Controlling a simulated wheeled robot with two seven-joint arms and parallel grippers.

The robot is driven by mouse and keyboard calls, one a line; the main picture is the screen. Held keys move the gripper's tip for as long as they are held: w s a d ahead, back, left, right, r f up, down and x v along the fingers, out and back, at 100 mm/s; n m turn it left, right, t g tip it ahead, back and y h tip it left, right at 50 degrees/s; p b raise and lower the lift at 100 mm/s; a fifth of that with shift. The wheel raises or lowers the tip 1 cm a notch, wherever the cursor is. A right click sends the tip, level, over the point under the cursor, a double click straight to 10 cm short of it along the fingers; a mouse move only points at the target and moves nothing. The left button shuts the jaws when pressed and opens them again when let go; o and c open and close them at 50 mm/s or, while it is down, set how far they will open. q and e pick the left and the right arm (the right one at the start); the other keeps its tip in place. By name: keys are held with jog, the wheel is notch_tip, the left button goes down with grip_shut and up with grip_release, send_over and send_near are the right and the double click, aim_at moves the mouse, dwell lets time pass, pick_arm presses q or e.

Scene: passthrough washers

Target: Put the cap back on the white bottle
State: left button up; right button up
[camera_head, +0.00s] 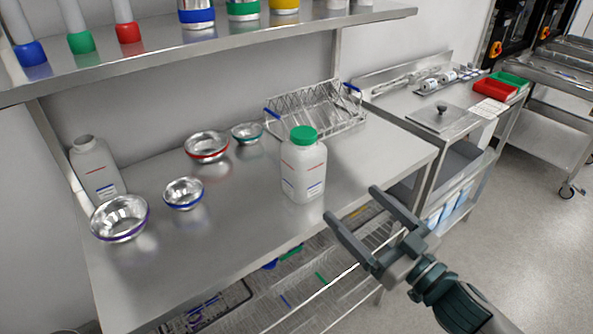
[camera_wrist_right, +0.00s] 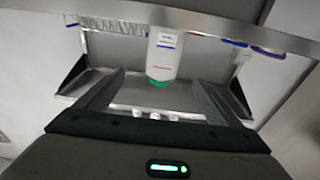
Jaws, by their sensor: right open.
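A white bottle (camera_head: 303,175) stands upright on the steel table, right of the middle. A green cap (camera_head: 303,135) sits on top of its neck; I cannot tell how tightly. In the right wrist view the white bottle (camera_wrist_right: 163,52) appears upside down, with the green cap (camera_wrist_right: 160,83) at its lower end between the fingers. My right gripper (camera_head: 353,204) is open and empty, in front and to the right of the bottle, apart from it. A second, greyish-white bottle (camera_head: 95,170) without a visible cap stands at the table's left back. My left gripper is not in view.
Several steel bowls, one of them red-rimmed (camera_head: 207,147), stand left of the bottle. A wire rack (camera_head: 315,108) stands behind it. An upper shelf (camera_head: 200,52) with bottles and containers overhangs the table's back. The table's front middle (camera_head: 220,240) is clear.

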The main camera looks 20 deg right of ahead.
aim_at(316, 168)
jog(key=shift+s+a+r, duration=0.15)
jog(key=shift+a+r, duration=0.05)
jog(key=shift+r, duration=0.15)
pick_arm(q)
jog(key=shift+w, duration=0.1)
pick_arm(e)
jog(key=p+x, duration=0.3)
jog(key=x, duration=0.7)
jog(key=shift+r, duration=0.15)
jog(key=shift+w+a, duration=0.15)
jog(key=shift+w, duration=0.4)
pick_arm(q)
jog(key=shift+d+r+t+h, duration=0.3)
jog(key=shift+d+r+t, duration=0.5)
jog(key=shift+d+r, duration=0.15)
pick_arm(e)
jog(key=shift+w+a, duration=0.2)
jog(key=shift+w, duration=0.3)
pick_arm(q)
jog(key=shift+p, duration=0.3)
